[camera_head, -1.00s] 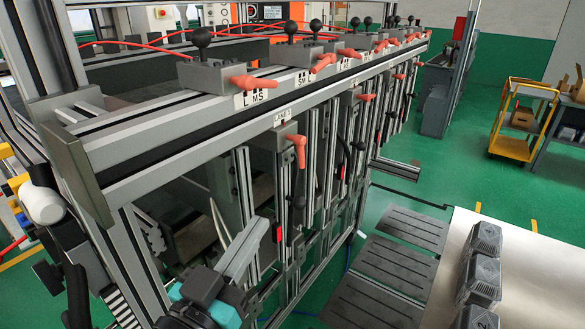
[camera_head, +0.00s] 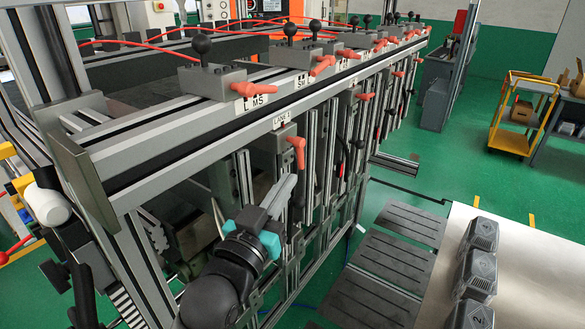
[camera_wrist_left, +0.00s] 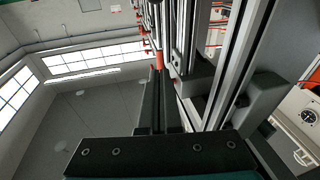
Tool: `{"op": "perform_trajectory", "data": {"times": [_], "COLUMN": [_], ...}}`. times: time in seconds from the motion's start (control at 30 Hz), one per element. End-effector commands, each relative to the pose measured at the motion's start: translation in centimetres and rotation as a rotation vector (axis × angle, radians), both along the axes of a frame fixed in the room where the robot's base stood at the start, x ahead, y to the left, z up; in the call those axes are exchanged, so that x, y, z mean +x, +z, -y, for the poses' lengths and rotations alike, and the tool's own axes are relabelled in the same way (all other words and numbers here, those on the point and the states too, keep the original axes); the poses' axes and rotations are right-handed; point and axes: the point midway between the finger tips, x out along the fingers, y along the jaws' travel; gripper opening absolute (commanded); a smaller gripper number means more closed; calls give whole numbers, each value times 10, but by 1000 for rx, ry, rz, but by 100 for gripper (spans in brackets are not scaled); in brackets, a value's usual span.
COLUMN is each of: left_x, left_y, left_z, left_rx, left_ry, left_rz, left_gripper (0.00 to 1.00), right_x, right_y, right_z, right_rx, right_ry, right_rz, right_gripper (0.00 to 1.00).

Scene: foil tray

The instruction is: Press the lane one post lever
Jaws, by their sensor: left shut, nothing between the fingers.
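The lane one post lever (camera_head: 298,150) is an orange-red handle on a grey block (camera_head: 279,148), below the "LANE 1" label on the frame's front rail. It hangs downward. My left gripper (camera_head: 288,181) is shut and empty, just below the lever, its fingers pointing up toward it. In the left wrist view the orange lever (camera_wrist_left: 158,60) shows just past the tips of the closed fingers (camera_wrist_left: 156,84). I cannot tell whether they touch. My right gripper is in neither view.
Aluminium posts and rails (camera_head: 320,190) stand close beside the left gripper. More orange levers (camera_head: 322,66) and black-knobbed blocks (camera_head: 203,66) line the upper rail. Green floor is open beyond.

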Motion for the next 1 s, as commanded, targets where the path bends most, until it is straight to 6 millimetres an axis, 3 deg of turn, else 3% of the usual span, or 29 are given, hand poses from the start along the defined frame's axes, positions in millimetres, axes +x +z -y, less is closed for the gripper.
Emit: {"op": "perform_trajectory", "data": {"times": [0.3, 0.8, 1.0], "left_x": [29, 32, 34], "left_y": [5, 5, 2], "left_z": [12, 13, 14], "left_rx": [-1, -2, -18], "left_ry": [1, 1, 1], "left_rz": [0, 1, 26], "left_gripper": [0, 0, 0], "right_x": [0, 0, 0], "right_y": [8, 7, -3], "right_z": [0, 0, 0], "right_rx": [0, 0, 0], "right_ry": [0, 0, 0], "right_rz": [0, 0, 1], "right_gripper": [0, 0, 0]}}
